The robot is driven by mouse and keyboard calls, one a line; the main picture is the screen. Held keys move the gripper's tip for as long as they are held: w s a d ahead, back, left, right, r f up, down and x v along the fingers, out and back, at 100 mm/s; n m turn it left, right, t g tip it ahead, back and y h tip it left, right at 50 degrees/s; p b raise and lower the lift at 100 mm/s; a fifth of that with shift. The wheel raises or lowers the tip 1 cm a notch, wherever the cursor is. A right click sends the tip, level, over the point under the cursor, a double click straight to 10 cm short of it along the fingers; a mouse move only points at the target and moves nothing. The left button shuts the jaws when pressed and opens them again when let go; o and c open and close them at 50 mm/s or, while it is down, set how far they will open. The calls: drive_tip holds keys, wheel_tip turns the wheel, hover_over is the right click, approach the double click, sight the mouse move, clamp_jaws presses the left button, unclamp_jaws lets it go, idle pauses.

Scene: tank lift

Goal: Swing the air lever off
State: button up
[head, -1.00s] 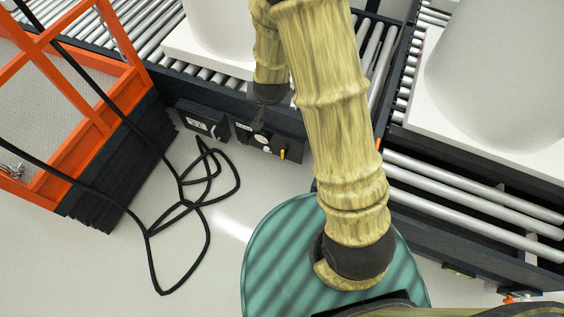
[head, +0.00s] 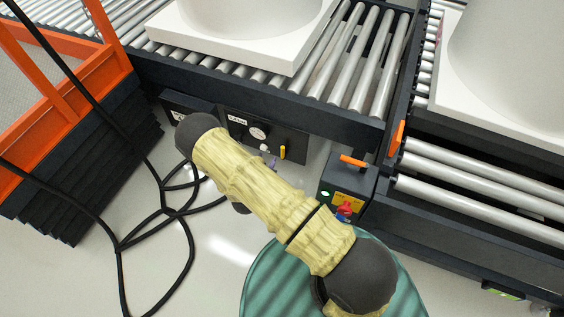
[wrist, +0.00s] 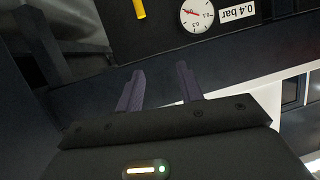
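The yellow lever (head: 283,152) is upright on a dark panel (head: 296,143) on the side of the roller conveyor, right of a round pressure gauge (head: 257,132). In the wrist view the lever (wrist: 138,9) is cut off by the top edge, and the gauge (wrist: 197,15) reads upside down beside a "0.4 bar" label (wrist: 238,12). My gripper (wrist: 160,88) has its two purple fingers apart with nothing between them. It is short of the panel, with the lever beyond the left finger. In the head view my arm hides most of the gripper.
A dark box with an orange handle (head: 353,161) and a red knob (head: 345,209) stands right of the panel. Black cable (head: 168,212) loops on the floor at left, beside an orange-railed lift (head: 88,85). White tank bases (head: 240,40) sit on the rollers.

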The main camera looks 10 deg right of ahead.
sight(282, 151)
drive_tip(key=s+f+t+b, duration=0.2)
drive_tip(key=f+b, duration=0.1)
drive_tip(key=f, duration=0.3)
drive_tip(key=s+d+f+n+t+h+b, duration=0.1)
drive_tip(key=s+f+t+b, duration=0.1)
drive_tip(key=f, duration=0.4)
drive_tip(key=shift+s+f+b, duration=0.15)
drive_tip(key=shift+s+b, duration=0.4)
drive_tip(key=shift+b, duration=0.4)
drive_tip(key=b+x, duration=0.7)
drive_tip(key=x, duration=0.9)
drive_tip(key=shift+w+d+f, duration=0.15)
drive_tip(key=shift+w, duration=0.15)
drive_tip(key=shift+w+d, duration=0.15)
drive_tip(key=shift+w, duration=0.25)
drive_tip(key=shift+c, duration=0.5)
clamp_jaws()
